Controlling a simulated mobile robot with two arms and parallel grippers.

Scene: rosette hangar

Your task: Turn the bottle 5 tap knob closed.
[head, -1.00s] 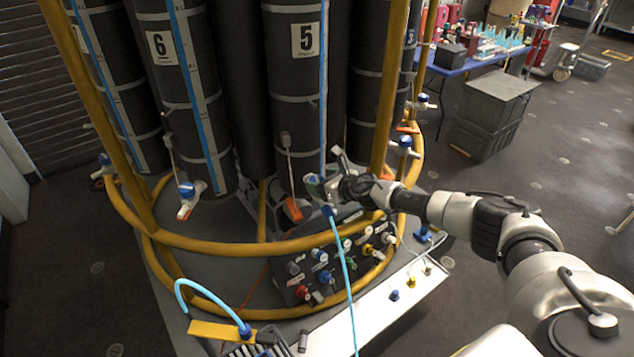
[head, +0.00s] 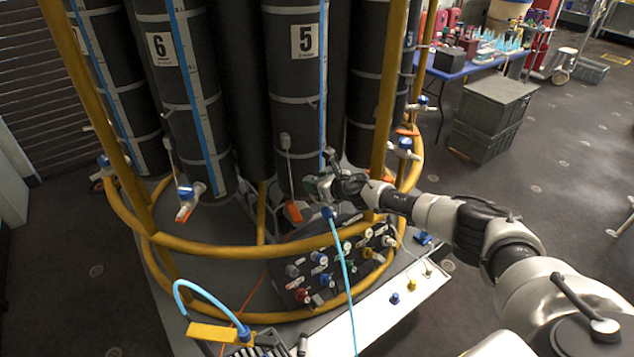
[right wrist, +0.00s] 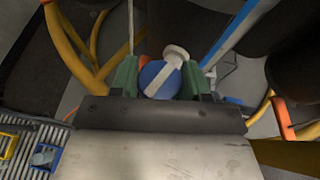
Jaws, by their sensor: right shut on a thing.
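Bottle 5 (head: 304,90) is a tall dark cylinder with a white "5" label and a blue stripe, standing in the rosette frame. Its tap is mostly hidden by my right gripper in the head view. In the right wrist view the blue tap knob (right wrist: 152,82), with a pale bar across it, sits between the two green fingers. My right gripper (head: 314,186) reaches in over the yellow rail at the foot of bottle 5. In the right wrist view the right gripper (right wrist: 160,80) is shut on the knob. My left gripper is not in view.
Yellow rails (head: 250,244) ring the bottles. Grey crates (head: 492,115) stand at the right.

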